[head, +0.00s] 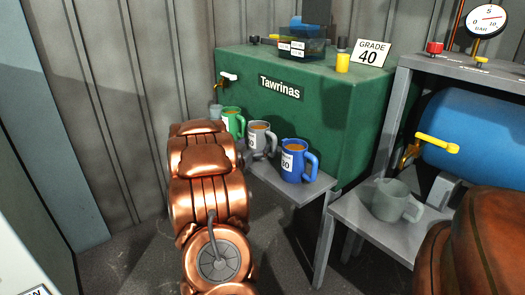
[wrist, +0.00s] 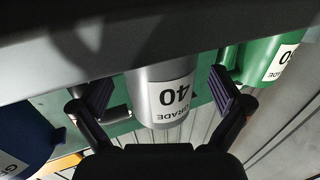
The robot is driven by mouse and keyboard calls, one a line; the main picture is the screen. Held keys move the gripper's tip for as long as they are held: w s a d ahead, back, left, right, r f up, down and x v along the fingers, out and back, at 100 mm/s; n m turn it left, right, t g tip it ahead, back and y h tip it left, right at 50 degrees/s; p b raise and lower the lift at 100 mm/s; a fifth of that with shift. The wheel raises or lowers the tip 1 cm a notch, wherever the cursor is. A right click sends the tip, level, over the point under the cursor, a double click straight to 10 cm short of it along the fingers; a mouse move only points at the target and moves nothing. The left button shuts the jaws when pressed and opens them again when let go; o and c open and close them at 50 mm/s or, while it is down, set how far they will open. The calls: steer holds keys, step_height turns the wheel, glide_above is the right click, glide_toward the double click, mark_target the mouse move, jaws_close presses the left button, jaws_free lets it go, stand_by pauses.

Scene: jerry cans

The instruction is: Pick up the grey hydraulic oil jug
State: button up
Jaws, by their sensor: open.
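A grey jug (head: 262,138) with amber liquid stands on the shelf in front of the green tank, between a green and a blue jug. In the wrist view the grey jug (wrist: 166,95) appears upside down, its label reading "GRADE 40". My gripper (wrist: 160,92) is open, with one dark finger pad on each side of the jug. The right pad looks close to its wall and the left has a wider gap; I cannot tell whether either touches.
Close neighbours are the green jug (head: 233,122) and the blue jug (head: 298,160). A second, grey-green jug (head: 390,201) stands on the right shelf under the blue tank (head: 470,130). The green tank (head: 300,108) bounds the shelf behind.

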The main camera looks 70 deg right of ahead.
mark_target(254, 136)
steer(key=shift+s+d, duration=0.1)
steer(key=shift+d, duration=0.85)
steer(key=shift+c, duration=0.4)
steer(key=c, duration=1.6)
steer(key=shift+r, duration=0.25)
steer(key=shift+r+p, duration=1.05)
steer(key=shift+r, duration=0.6)
steer(key=w+a+p, duration=0.1)
steer(key=a+p, duration=0.1)
steer(key=a, duration=0.5)
steer(key=w+a+r+p, duration=0.1)
steer(key=a+p, duration=0.2)
steer(key=a, duration=0.5)
steer(key=shift+w+a+r, duration=0.15)
steer(key=shift+w+a, duration=0.1)
steer(key=shift+w, duration=0.05)
steer(key=shift+a, duration=0.15)
